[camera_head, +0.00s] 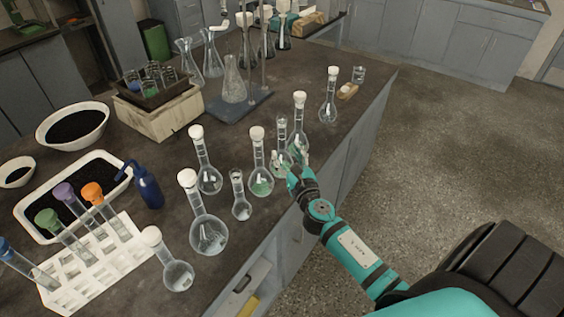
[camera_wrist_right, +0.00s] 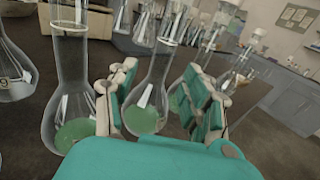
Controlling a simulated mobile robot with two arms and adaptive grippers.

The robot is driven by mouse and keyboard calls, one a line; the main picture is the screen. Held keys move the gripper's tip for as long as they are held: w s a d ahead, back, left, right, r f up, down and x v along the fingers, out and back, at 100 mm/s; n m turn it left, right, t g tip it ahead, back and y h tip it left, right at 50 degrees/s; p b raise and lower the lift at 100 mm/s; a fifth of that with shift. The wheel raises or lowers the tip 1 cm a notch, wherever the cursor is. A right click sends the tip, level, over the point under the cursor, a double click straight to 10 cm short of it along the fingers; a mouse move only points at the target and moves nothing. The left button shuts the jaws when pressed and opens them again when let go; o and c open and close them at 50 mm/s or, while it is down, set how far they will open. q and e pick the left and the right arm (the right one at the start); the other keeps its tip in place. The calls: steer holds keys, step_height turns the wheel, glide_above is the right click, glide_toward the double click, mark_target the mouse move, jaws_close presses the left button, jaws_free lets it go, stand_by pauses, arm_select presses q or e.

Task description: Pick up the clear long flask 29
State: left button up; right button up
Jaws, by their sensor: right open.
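Several clear long-necked flasks stand along the table's front edge, and I cannot tell by a readable label which is flask 29. My right gripper (camera_head: 296,170) is at the table edge beside a clear long flask (camera_head: 281,157). In the right wrist view, the open fingers (camera_wrist_right: 165,100) stand on either side of the round body of a clear flask (camera_wrist_right: 148,98) with a greenish bottom. Contact is not visible. Another clear flask (camera_wrist_right: 72,100) stands just left of the fingers. My left gripper is not in view.
A white-capped flask (camera_head: 258,177) is close left of the gripper, another (camera_head: 299,118) just behind it. A small flask (camera_head: 241,207) and large flask (camera_head: 208,234) stand further left. A white rack (camera_head: 95,270) holds tubes. Open floor (camera_head: 450,150) lies right of the table.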

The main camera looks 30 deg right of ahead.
mark_target(283, 147)
steer(key=x, duration=0.4)
steer(key=shift+w, duration=0.3)
steer(key=shift+s, duration=0.1)
steer(key=shift+c, duration=0.2)
jaws_close()
steer(key=shift+r, duration=0.1)
